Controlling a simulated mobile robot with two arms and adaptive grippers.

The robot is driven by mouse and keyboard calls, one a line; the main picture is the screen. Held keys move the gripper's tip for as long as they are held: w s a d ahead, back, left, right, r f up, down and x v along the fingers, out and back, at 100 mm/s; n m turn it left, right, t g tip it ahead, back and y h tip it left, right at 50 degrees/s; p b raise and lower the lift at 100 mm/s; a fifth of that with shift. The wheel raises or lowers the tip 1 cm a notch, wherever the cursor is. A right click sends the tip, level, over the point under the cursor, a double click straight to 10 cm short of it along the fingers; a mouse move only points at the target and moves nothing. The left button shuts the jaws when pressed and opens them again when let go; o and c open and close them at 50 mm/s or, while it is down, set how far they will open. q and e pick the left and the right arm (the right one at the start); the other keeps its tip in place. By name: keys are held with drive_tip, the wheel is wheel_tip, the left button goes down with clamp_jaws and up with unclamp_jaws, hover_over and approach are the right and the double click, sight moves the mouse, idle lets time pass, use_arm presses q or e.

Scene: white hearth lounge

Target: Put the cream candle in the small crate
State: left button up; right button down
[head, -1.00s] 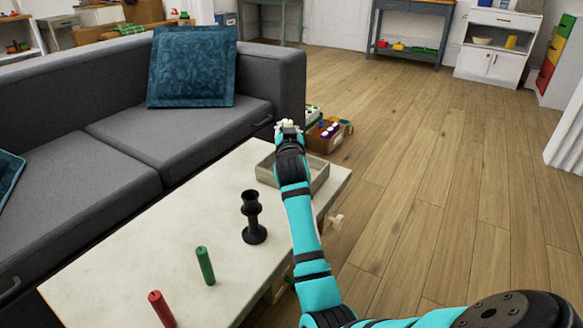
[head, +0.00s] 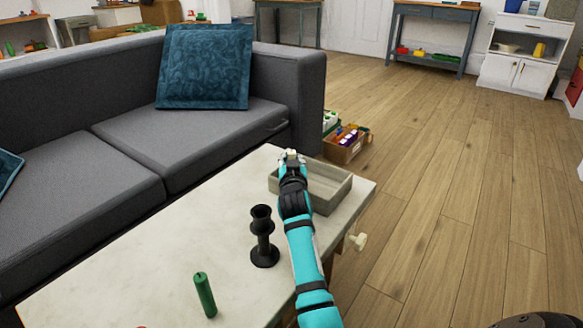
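My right gripper (head: 291,157) is over the far end of the coffee table, at the left part of the small crate (head: 334,197). The crate is a shallow, pale grey-beige open box on the tabletop. A small cream piece, which looks like the cream candle (head: 291,153), shows between the fingertips; the rest is hidden by the gripper and arm. The gripper appears shut on it. My arm also covers part of the crate's inside. My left gripper is not in view.
A black candle holder (head: 263,238) and a green candle (head: 204,295) stand on the pale table (head: 150,270). A grey sofa (head: 190,120) runs along the table's left side. Boxes of small items (head: 345,146) sit on the floor beyond. The wooden floor on the right is clear.

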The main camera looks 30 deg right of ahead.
drive_tip(key=shift+f, duration=0.2)
drive_tip(key=c, duration=2)
unclamp_jaws()
drive_tip(key=shift+f, duration=0.15)
drive_tip(key=o, duration=0.6)
